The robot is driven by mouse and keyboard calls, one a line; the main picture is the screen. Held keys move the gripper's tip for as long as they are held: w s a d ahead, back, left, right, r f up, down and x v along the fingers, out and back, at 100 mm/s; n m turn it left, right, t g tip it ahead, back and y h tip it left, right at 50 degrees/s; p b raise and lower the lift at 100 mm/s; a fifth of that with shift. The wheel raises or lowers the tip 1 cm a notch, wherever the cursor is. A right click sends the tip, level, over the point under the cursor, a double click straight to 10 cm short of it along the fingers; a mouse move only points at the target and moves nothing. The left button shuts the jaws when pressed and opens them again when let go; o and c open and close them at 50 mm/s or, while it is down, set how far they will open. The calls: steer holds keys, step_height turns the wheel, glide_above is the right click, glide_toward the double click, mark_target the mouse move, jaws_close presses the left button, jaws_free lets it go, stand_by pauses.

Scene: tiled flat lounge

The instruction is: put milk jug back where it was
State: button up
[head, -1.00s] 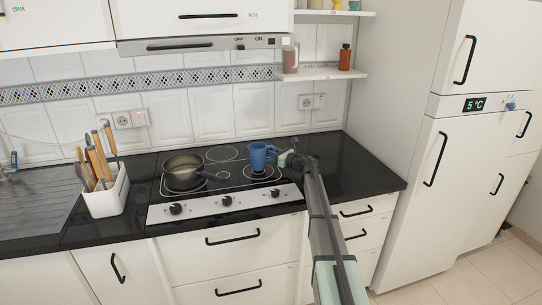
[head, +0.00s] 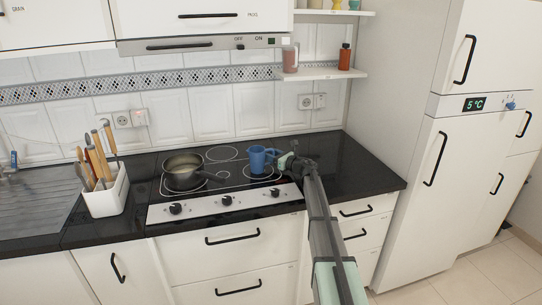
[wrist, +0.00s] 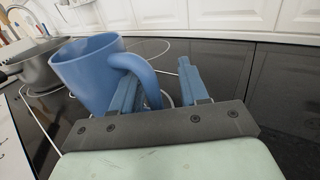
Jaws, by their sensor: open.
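The blue milk jug (head: 258,160) stands upright on the right part of the black hob (head: 228,182), over a ring marking. Its handle points right, toward my gripper (head: 283,160). In the wrist view the jug (wrist: 88,75) fills the upper left, close to the fingers. My gripper (wrist: 158,88) is open. The left finger appears to be inside the handle loop, and the handle lies between the two fingers. The right finger stands clear of the handle. The jug's base is partly hidden by the fingers in the wrist view.
A pan (head: 184,172) stands on the hob left of the jug, its handle reaching toward it. A white utensil holder (head: 105,196) is further left. Black counter (head: 355,175) right of the hob is clear. A wall shelf (head: 312,74) holds bottles above.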

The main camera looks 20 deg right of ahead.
steer(key=shift+r, duration=0.15)
steer(key=v, duration=1.2)
